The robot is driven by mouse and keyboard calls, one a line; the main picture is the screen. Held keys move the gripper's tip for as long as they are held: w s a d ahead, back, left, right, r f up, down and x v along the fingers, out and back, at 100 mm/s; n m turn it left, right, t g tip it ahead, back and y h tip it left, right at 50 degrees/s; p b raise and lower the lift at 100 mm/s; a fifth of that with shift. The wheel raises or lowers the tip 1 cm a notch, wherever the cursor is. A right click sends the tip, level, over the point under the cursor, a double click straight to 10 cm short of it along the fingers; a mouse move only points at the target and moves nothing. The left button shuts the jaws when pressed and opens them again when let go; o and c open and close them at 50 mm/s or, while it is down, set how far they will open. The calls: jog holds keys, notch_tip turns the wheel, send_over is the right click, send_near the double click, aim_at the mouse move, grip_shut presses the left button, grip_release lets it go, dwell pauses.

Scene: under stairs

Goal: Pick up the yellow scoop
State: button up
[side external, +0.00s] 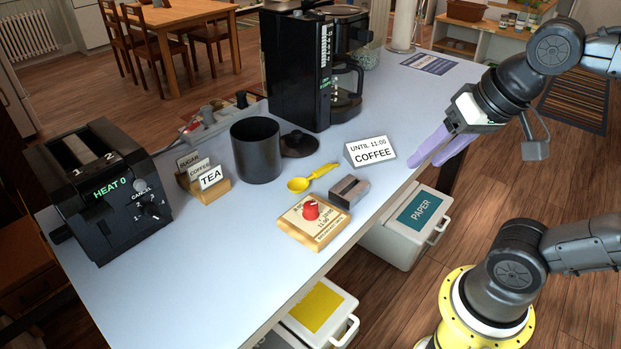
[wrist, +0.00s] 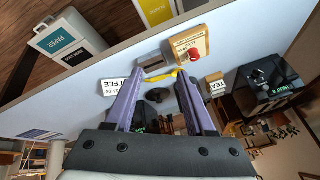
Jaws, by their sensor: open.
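The yellow scoop (side external: 312,178) lies on the light blue-grey table, its round bowl toward the left and its handle pointing up and right. It sits between a black canister and a small grey box. My gripper (side external: 440,148) has purple fingers and is above the table's right edge, to the right of the scoop and apart from it. In the wrist view the scoop (wrist: 163,75) shows beyond the fingertips of my gripper (wrist: 158,78), partly hidden by a finger. The fingers are open with nothing between them.
A white COFFEE sign (side external: 370,151) stands between the scoop and my gripper. The black canister (side external: 256,152), dark lid (side external: 298,144), grey box (side external: 349,191) and wooden block with a red knob (side external: 314,222) surround the scoop. A coffee maker (side external: 297,70) stands behind; a toaster (side external: 105,190) is left.

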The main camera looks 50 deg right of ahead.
jog(key=w+r+m+g, duration=0.1)
jog(key=w+r+m, duration=0.3)
jog(key=w+m, duration=0.15)
jog(key=m+g, duration=0.5)
jog(key=m, duration=0.3)
send_over(315, 173)
notch_tip(315, 173, down, 17)
jog(key=shift+a+r, duration=0.1)
jog(key=shift+d+f, duration=0.2)
jog(key=shift+f, duration=2.85)
grip_shut()
